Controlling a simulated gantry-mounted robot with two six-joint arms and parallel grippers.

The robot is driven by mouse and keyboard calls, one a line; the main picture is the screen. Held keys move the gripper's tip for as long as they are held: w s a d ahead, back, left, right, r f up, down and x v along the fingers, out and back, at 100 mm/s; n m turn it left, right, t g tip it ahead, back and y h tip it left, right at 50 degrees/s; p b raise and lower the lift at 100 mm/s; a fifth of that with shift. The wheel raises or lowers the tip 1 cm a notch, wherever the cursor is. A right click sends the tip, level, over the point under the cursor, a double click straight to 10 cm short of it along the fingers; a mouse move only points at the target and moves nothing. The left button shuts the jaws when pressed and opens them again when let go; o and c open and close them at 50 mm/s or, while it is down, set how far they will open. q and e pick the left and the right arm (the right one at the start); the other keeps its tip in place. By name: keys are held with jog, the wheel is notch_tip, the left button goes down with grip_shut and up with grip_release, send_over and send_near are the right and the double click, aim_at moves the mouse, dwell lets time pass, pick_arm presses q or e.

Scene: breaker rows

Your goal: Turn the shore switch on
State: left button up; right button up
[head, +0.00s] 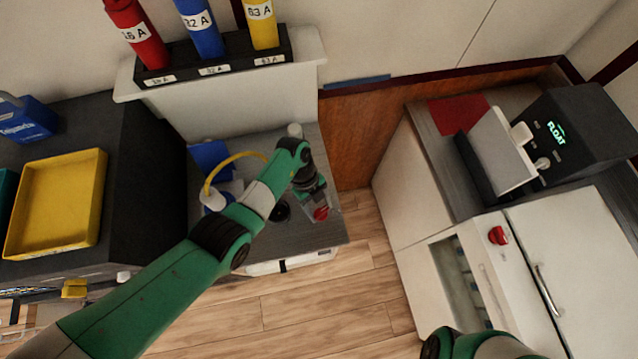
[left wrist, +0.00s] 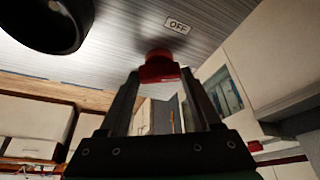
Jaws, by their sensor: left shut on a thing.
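A red switch knob (head: 320,213) stands on the grey counter panel (head: 310,236) in the middle of the head view. My left gripper (head: 315,203) reaches over the panel and is shut on this knob. In the left wrist view the red knob (left wrist: 158,66) sits between the two fingertips, with an "OFF" label (left wrist: 177,25) on the panel beside it. No "shore" marking is readable. The gripper hides part of the knob and its pointing direction cannot be told. My right gripper is out of view; only part of its arm shows at the bottom.
A black round part (head: 280,211) is close beside the gripper. A white bottle with a yellow hose (head: 213,201) stands left of it. Another red knob (head: 498,236) is on the white cabinet at right. A yellow tray (head: 57,203) lies at left. The wooden floor is clear.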

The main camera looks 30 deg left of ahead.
pick_arm(q)
jog(key=m+b, duration=0.1)
jog(key=b, duration=0.1)
jog(key=m+g+b, duration=0.1)
jog(key=m, duration=0.1)
jog(key=m+b, duration=0.1)
jog(key=b, duration=0.1)
jog(key=shift+w+d+f+m+g+y+b, duration=0.1)
jog(key=shift+w+f+m+g+y+b, duration=0.05)
jog(key=shift+f+m+g+y+b, duration=0.2)
jog(key=shift+r+m+y+b, duration=0.3)
jog(key=shift+m+b, duration=0.35)
jog(key=shift+b, duration=0.2)
jog(key=o, duration=1.4)
jog(key=shift+r, duration=0.1)
jog(key=p+v, duration=0.1)
jog(key=v, duration=1)
jog(key=shift+w+r+p, duration=0.15)
jog(key=shift+w+p, duration=0.05)
jog(key=shift+p, duration=0.15)
